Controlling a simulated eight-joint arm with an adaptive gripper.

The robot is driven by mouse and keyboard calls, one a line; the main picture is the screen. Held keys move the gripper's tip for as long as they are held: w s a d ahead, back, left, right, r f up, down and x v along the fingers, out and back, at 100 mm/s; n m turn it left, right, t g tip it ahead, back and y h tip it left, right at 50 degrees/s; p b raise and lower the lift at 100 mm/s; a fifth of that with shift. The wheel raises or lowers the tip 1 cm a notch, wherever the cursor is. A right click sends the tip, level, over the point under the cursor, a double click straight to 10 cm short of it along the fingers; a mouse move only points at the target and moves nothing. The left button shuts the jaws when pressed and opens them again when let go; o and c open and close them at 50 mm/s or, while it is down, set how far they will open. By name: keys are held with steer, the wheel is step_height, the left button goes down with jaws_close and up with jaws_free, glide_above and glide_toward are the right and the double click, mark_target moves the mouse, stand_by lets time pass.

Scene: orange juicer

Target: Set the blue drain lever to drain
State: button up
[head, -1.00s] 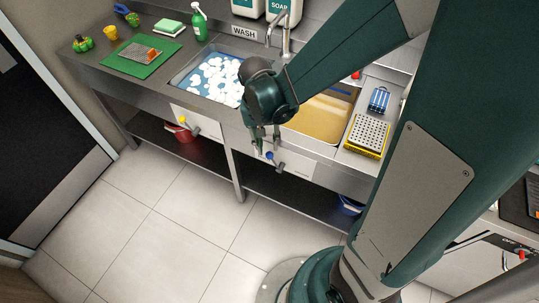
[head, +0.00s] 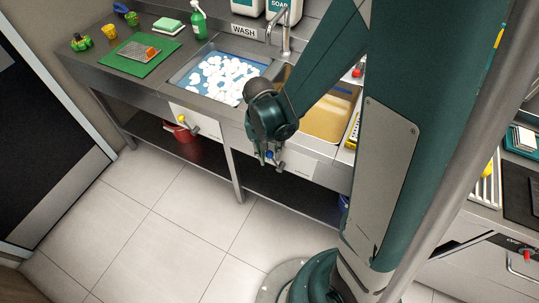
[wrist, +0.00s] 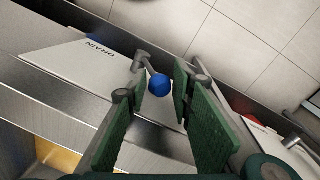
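The blue drain lever (wrist: 159,85) has a round blue knob on a grey stem, at a white panel marked DRAIN (wrist: 95,55) in the wrist view. The lever knob also shows small in the head view (head: 269,155), on the front of the sink counter. My gripper (wrist: 162,72) is open, with its green-padded fingers on either side of the knob. I cannot tell whether either finger touches it. In the head view my gripper (head: 268,158) hangs in front of the panel (head: 301,160), partly hiding the lever.
A yellow-knobbed lever (head: 188,125) is on the panel to the left. A shelf with a red bin (head: 181,132) is below.

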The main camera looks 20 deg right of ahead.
steer(key=shift+f, duration=0.1)
steer(key=shift+c, duration=0.5)
jaws_close()
steer(key=shift+s+d+y, duration=0.15)
steer(key=shift+s+y, duration=0.05)
steer(key=shift+y, duration=0.1)
steer(key=shift+s+d+r+t+y, duration=0.35)
steer(key=shift+t+y, duration=0.15)
steer(key=shift+t, duration=0.3)
steer(key=shift+s+d+r+t+y+b, duration=0.15)
steer(key=shift+s+d+t+y+b, duration=0.5)
steer(key=shift+t+y, duration=0.3)
steer(key=shift+s+d+t+y+b, duration=1.1)
steer(key=shift+t+y+b, duration=0.3)
steer(key=shift+b, duration=0.95)
